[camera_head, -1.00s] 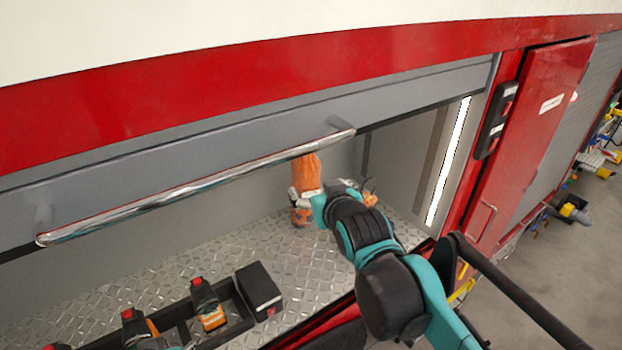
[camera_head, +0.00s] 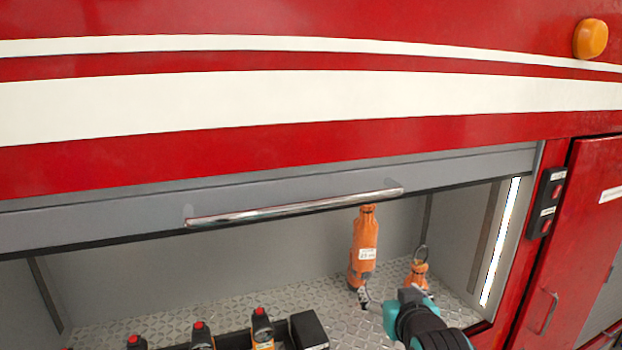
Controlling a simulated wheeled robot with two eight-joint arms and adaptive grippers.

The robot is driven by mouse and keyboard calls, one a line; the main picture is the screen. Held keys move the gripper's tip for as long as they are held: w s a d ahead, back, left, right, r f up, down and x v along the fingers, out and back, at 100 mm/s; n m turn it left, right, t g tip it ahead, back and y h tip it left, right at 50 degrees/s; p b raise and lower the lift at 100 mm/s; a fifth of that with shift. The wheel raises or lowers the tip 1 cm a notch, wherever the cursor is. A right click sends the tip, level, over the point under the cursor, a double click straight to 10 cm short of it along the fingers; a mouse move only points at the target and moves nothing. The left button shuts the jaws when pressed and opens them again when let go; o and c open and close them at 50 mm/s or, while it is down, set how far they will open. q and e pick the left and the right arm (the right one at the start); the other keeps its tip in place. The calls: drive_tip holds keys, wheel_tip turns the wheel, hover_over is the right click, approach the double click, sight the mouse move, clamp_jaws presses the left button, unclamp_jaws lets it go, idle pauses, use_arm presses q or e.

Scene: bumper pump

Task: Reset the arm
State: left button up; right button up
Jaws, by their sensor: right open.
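My right gripper (camera_head: 388,300) reaches in from the lower right, at the front of the open compartment. Its jaws are open and hold nothing. An orange cylindrical tool (camera_head: 364,245) with a white label stands upright just beyond and left of it, inside the compartment. One dark fingertip shows near the tool's base; I cannot tell whether it touches. A smaller orange thing (camera_head: 418,275) with a ring on top stands behind the gripper, partly hidden by it. My left gripper is not in view.
A raised grey shutter with a chrome bar handle (camera_head: 290,209) hangs above the compartment. Several black and orange tools with red buttons (camera_head: 262,328) and a black box (camera_head: 309,330) stand at lower left. The bright-lit side wall (camera_head: 500,240) and red door (camera_head: 570,240) bound the right.

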use_arm(q)
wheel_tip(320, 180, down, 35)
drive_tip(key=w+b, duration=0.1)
drive_tip(key=b, duration=3.3)
use_arm(e)
drive_tip(key=s+f+g, duration=0.2)
drive_tip(key=s+f, duration=0.3)
drive_tip(key=f, duration=1.3)
drive_tip(key=s+d+f+g, duration=0.1)
drive_tip(key=s+f, duration=0.5)
drive_tip(key=f, duration=1.2)
drive_tip(key=s+f+g, duration=0.3)
drive_tip(key=s+f, duration=0.3)
drive_tip(key=f, duration=1.3)
drive_tip(key=shift+d+g, duration=0.25)
drive_tip(key=shift+g, duration=0.05)
